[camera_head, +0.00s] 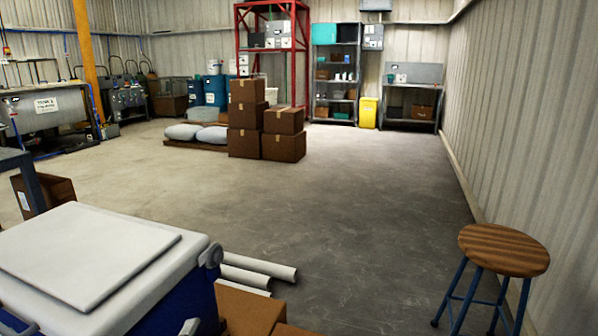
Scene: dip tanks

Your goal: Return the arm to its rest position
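Neither of my arms nor grippers shows in the head view. What they hold, if anything, cannot be seen. The view looks out over a workshop floor (370,200). A grey tank with a white label (42,108) stands along the left wall.
A blue cooler with a white lid (90,255) is close at lower left, with white pipes (258,268) and cardboard boxes (248,308) beside it. A wooden stool (503,250) stands at right by the wall. Stacked cartons (247,117) stand mid-room. The floor between is clear.

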